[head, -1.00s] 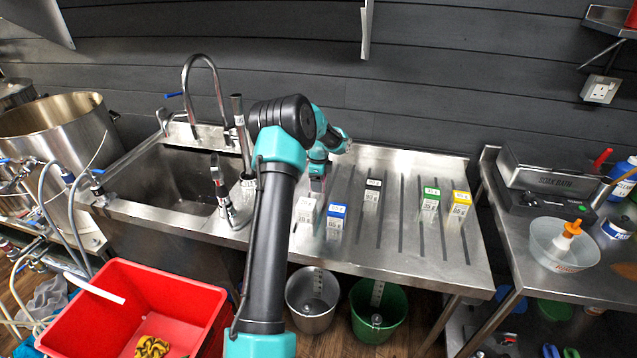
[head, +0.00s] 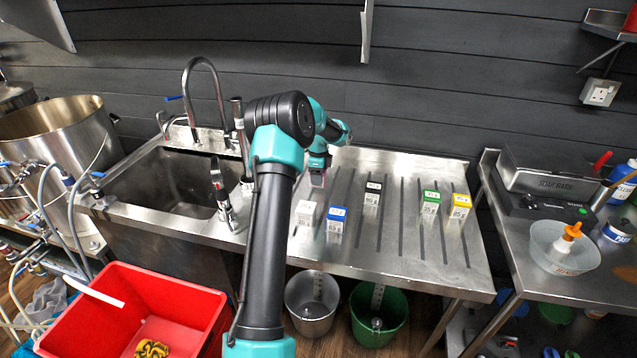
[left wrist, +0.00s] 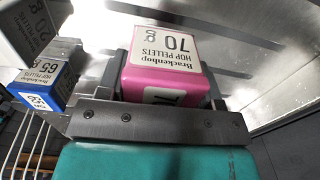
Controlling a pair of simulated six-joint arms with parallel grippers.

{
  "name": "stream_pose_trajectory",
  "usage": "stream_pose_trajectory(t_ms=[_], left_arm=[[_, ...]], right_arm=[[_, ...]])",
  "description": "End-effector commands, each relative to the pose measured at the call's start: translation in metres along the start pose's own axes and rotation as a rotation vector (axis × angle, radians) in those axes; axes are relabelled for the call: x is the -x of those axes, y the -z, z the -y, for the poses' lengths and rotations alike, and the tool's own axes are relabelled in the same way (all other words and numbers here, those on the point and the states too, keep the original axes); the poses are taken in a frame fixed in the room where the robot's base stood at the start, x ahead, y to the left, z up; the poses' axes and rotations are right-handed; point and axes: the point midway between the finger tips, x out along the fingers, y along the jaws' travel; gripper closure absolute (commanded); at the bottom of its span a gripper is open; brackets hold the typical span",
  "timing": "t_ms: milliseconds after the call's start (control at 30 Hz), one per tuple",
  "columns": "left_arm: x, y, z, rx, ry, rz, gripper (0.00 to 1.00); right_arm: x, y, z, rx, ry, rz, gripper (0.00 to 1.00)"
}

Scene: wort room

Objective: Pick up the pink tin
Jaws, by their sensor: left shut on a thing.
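The pink tin (left wrist: 165,62) has a white label reading "Brackenhop hop pellets 70 g" and fills the upper middle of the left wrist view. My left gripper (left wrist: 160,106) is shut on it, with the grey jaw across its near side. In the head view my left gripper (head: 317,174) hangs over the back left of the steel drainboard. The tin is hardly visible there, so its height above the board is hard to tell. My right gripper is not in view.
On the drainboard (head: 400,255) stand a white tin (head: 305,213), a blue tin (head: 336,219), a black-topped tin (head: 372,194), a green tin (head: 430,202) and a yellow tin (head: 460,206). The sink (head: 165,185) lies left. Bare board separates the black-topped and green tins.

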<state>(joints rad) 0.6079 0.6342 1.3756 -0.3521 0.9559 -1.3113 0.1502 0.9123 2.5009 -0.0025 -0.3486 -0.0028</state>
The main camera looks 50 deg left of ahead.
Motion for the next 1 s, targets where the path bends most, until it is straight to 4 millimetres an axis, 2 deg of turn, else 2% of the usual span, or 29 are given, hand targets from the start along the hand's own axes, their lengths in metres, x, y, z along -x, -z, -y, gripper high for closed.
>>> stream_pose_trajectory(t_ms=[100,200,367,1000], left_arm=[[0.025,0.000,0.001,-0.001,0.004,0.000,0.67],[0.041,0.001,0.000,-0.002,0.002,0.000,0.67],[0.057,0.000,0.000,-0.001,0.001,0.000,0.67],[0.060,0.003,-0.001,-0.005,0.000,0.000,0.67]], right_arm=[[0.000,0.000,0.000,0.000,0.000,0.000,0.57],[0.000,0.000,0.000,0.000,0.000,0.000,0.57],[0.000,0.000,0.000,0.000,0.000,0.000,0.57],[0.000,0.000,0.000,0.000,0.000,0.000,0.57]])
